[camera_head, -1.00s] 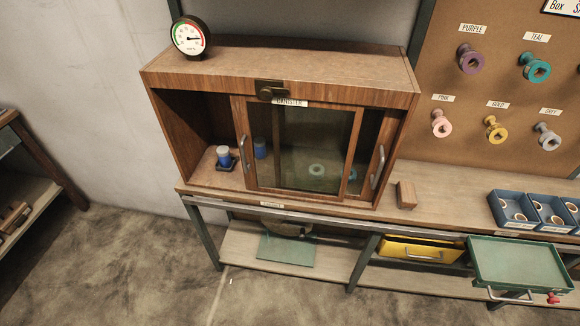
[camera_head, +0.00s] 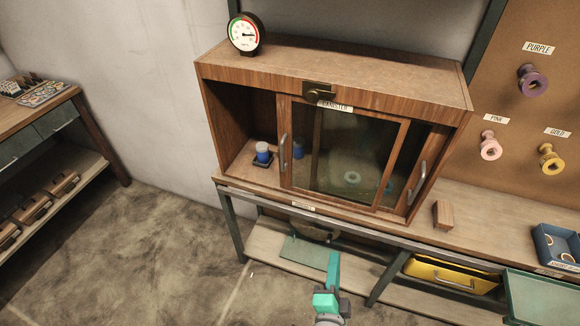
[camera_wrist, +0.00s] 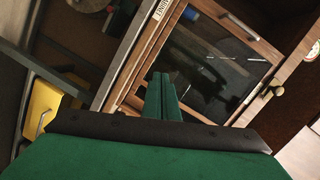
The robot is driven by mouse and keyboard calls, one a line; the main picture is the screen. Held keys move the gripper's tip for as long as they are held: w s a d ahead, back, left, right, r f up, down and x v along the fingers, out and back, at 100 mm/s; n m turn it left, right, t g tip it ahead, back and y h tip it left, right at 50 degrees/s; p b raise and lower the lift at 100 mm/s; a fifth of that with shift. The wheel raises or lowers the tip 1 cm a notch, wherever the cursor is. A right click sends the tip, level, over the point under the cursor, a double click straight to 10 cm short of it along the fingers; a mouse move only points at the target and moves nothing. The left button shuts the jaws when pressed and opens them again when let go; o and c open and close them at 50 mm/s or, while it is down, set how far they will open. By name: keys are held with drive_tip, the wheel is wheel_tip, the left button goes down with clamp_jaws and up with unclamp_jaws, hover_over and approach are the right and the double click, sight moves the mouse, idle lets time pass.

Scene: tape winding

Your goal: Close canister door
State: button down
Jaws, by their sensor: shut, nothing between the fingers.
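The wooden canister cabinet (camera_head: 330,85) stands on the workbench. Its sliding glass door (camera_head: 352,155), with a wood frame and a metal handle at the left, covers the middle. The left part of the cabinet is open, showing a blue-and-white canister (camera_head: 263,152) on a dark base. A second panel with its own handle (camera_head: 418,183) is at the right. A brass latch (camera_head: 319,91) sits on the top edge. My gripper (camera_head: 334,262) is shut and empty, in front of and below the cabinet, apart from the door. In the wrist view, my gripper (camera_wrist: 162,82) points towards the glass door (camera_wrist: 205,65).
A round gauge (camera_head: 246,35) stands on top of the cabinet. A small wooden block (camera_head: 443,214) and blue bins (camera_head: 556,247) sit on the bench at the right. A yellow drawer (camera_head: 450,274) and a green tray (camera_head: 540,297) are below. Floor is clear at the left.

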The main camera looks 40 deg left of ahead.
drive_tip(key=w+a+r+g+y, duration=0.2)
drive_tip(key=w+a+r+y, duration=0.15)
drive_tip(key=a+r, duration=0.25)
drive_tip(key=w+a+r+g+y, duration=0.1)
drive_tip(key=w+a+r+y, duration=0.25)
drive_tip(key=a+r, duration=0.3)
drive_tip(key=w+a, duration=0.5)
drive_tip(key=a, duration=0.6)
drive_tip(key=shift+w+n, duration=0.2)
drive_tip(key=shift+n, duration=0.1)
